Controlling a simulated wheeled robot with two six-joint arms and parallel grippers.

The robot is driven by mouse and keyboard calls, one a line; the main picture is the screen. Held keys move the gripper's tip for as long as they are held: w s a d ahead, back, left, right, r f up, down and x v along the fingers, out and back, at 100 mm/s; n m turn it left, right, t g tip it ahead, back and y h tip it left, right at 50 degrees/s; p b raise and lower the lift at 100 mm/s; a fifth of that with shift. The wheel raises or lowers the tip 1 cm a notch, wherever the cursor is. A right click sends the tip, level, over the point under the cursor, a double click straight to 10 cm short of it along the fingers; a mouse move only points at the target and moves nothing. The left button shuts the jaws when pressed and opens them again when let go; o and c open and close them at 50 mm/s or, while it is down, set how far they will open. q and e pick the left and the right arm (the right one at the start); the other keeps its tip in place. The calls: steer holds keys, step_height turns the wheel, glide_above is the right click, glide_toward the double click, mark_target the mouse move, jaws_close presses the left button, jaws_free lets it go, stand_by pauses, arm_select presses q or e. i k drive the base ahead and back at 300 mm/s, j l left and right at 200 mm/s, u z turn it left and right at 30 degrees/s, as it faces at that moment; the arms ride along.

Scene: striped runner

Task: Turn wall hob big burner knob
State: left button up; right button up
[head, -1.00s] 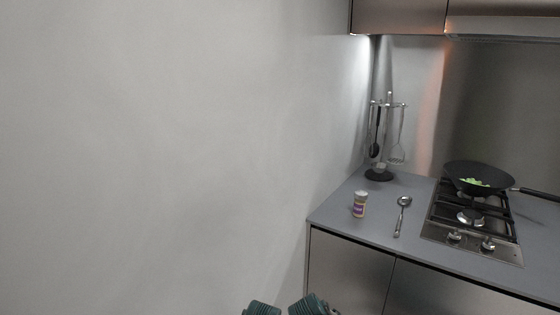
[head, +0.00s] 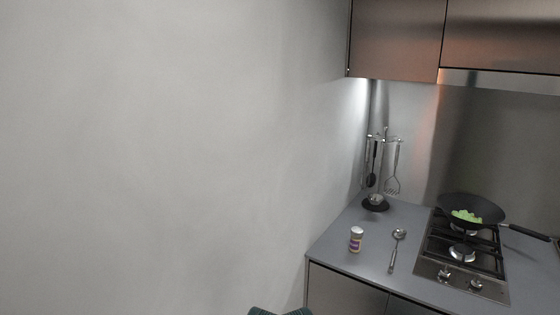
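The hob (head: 430,268) is set into the grey counter at the right of the head view. Two round metal knobs sit on its front strip, a left knob (head: 444,276) and a right knob (head: 475,285). I cannot tell which one works the big burner. A front burner (head: 462,253) is uncovered behind the knobs. A black wok (head: 486,208) with green pieces in it stands over the rear burner and partly hides it. Only a dark green part of my own body shows at the bottom edge. Neither gripper can be made out, and nothing touches the knobs.
A jar with a white lid (head: 356,240) and a ladle or spoon (head: 398,250) lie left of the hob on the counter (head: 345,262). A utensil stand (head: 375,205) is in the back corner. Cabinets (head: 400,35) hang above. A bare wall (head: 160,150) fills the left.

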mark_target(477, 282)
steer(key=z, duration=1.45)
